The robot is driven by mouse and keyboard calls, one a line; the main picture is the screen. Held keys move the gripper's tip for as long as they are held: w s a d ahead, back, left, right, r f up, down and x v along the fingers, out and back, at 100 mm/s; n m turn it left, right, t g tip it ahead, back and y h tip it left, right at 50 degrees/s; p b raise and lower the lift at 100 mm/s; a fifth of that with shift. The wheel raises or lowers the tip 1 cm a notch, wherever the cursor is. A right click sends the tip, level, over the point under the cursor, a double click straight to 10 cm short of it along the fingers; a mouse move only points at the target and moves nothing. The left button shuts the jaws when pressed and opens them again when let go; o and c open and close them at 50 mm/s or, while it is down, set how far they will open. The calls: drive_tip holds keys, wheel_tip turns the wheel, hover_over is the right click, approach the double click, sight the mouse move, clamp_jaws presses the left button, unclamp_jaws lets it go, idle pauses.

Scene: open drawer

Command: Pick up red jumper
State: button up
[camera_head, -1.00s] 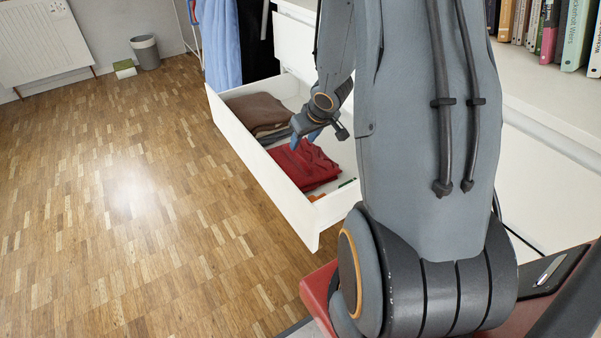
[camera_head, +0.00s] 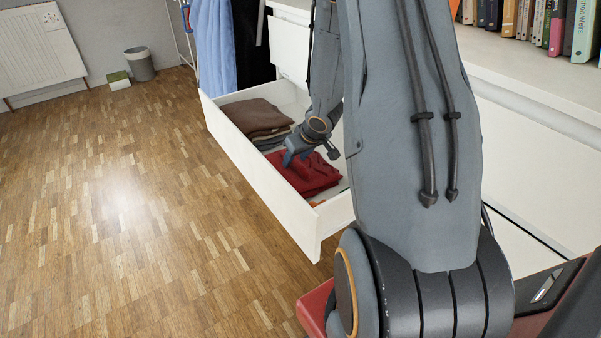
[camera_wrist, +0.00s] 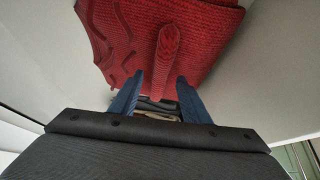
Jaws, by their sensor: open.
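The red jumper (camera_head: 308,174) lies folded in the open white drawer (camera_head: 262,178), near its front end. In the wrist view the jumper (camera_wrist: 115,40) fills the upper middle, and a narrow knitted part of it reaches down between the fingers. My gripper (camera_head: 289,157) is over the drawer at the jumper's left edge. In the wrist view its two blue fingers (camera_wrist: 157,95) stand apart, one on each side of that narrow part. I cannot tell whether they touch the cloth.
Brown and grey folded clothes (camera_head: 258,117) lie further back in the drawer. A small orange thing (camera_head: 317,204) lies by the drawer's near wall. Drawer walls rise close on both sides of my gripper. The wooden floor (camera_head: 110,200) at left is clear.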

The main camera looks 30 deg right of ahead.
drive_tip(key=shift+w+f, duration=0.2)
drive_tip(key=shift+f, duration=0.1)
clamp_jaws()
drive_tip(key=shift+r, duration=0.1)
idle(1.1)
